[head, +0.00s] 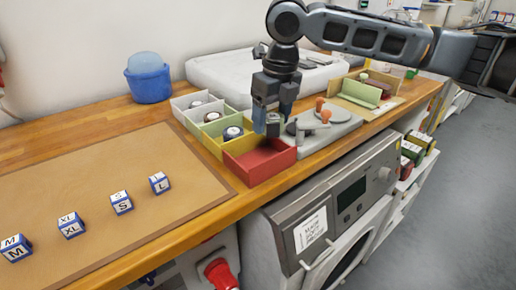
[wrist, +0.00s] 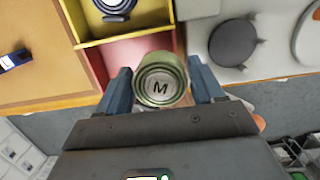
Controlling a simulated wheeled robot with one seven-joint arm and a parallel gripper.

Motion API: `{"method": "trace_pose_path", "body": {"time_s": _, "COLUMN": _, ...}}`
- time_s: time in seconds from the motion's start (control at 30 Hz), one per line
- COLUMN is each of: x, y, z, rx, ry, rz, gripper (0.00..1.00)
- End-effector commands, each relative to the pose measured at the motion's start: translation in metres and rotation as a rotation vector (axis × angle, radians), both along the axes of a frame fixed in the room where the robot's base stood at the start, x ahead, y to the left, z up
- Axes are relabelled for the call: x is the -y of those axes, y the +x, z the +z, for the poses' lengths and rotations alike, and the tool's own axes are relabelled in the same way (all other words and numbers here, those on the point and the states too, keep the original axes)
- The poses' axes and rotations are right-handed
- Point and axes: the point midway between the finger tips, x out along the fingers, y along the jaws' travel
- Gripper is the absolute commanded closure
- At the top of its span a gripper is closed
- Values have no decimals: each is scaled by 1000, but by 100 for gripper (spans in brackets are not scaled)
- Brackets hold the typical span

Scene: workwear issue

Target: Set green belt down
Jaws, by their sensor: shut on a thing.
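My gripper (head: 272,122) is shut on the green belt (wrist: 161,80), a rolled coil with an M on its end. In the wrist view the coil sits between the two blue fingers (wrist: 163,92). In the head view the gripper hangs over the back part of the red bin (head: 258,166), and the belt is a small dark shape (head: 273,124). The coil hides part of the red bin (wrist: 122,56) in the wrist view. The visible floor of the red bin is bare. The white, green (head: 207,131) and yellow bins each hold a rolled coil.
Lettered blue-and-white cubes (head: 122,203) stand on the brown mat (head: 85,170) at left. The bench's front edge is close to the red bin.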

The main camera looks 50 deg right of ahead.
Motion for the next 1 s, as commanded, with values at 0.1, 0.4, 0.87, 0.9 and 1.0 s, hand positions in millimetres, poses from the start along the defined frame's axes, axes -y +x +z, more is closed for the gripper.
{"method": "trace_pose_path", "body": {"time_s": 0.1, "x": -24, "y": 2, "z": -13, "rx": -1, "ry": 2, "rz": 4, "gripper": 72}}
{"method": "trace_pose_path", "body": {"time_s": 0.4, "x": -43, "y": 4, "z": -29, "rx": 0, "ry": 0, "rz": -1, "gripper": 72}}
{"method": "trace_pose_path", "body": {"time_s": 0.87, "x": -43, "y": 4, "z": -66, "rx": 2, "ry": 1, "rz": -1, "gripper": 73}}
{"method": "trace_pose_path", "body": {"time_s": 0.9, "x": -43, "y": 4, "z": -66, "rx": 2, "ry": 1, "rz": -1, "gripper": 73}}
{"method": "trace_pose_path", "body": {"time_s": 1.0, "x": -43, "y": 4, "z": -67, "rx": 2, "ry": 1, "rz": -1, "gripper": 73}}
